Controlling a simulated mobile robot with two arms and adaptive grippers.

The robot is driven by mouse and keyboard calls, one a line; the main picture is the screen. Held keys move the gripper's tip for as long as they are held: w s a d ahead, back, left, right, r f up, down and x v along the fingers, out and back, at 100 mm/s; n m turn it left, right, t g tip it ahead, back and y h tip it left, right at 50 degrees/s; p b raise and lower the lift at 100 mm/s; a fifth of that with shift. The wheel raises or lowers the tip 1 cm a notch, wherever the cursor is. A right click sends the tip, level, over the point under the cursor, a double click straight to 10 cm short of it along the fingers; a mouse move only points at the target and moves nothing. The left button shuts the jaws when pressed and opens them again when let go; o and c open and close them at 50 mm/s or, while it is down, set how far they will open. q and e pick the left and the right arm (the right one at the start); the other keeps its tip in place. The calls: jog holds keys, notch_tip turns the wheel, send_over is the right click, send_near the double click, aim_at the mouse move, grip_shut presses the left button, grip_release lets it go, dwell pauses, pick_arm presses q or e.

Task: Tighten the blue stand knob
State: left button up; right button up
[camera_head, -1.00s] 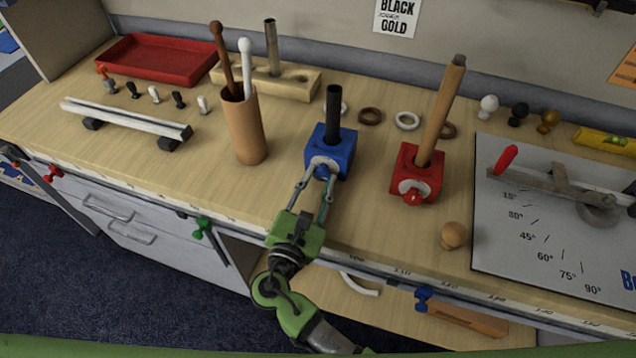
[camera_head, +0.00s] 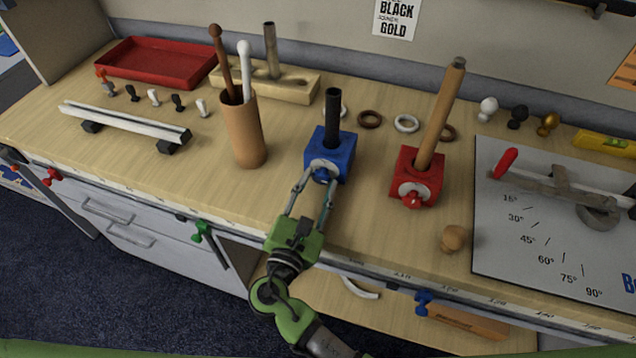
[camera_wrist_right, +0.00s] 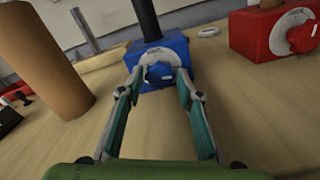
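The blue stand (camera_head: 329,152) is a blue block on the table with a black rod (camera_head: 333,112) upright in it. Its blue knob (camera_head: 322,174) sits on a white dial on the front face; it also shows in the right wrist view (camera_wrist_right: 158,76). My right gripper (camera_head: 317,184) is in front of the knob. In the right wrist view its two fingertips (camera_wrist_right: 158,82) stand left and right of the knob, apart, with small gaps seen beside it. It appears open and empty. My left gripper is in neither view.
A red stand (camera_head: 417,174) with a wooden rod is to the right. A brown cup (camera_head: 245,135) with two sticks is close on the left. A wooden knob (camera_head: 454,239) and an angle board (camera_head: 545,220) lie at the right. The table in front is clear.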

jog(key=v, duration=0.7)
dwell(0.5)
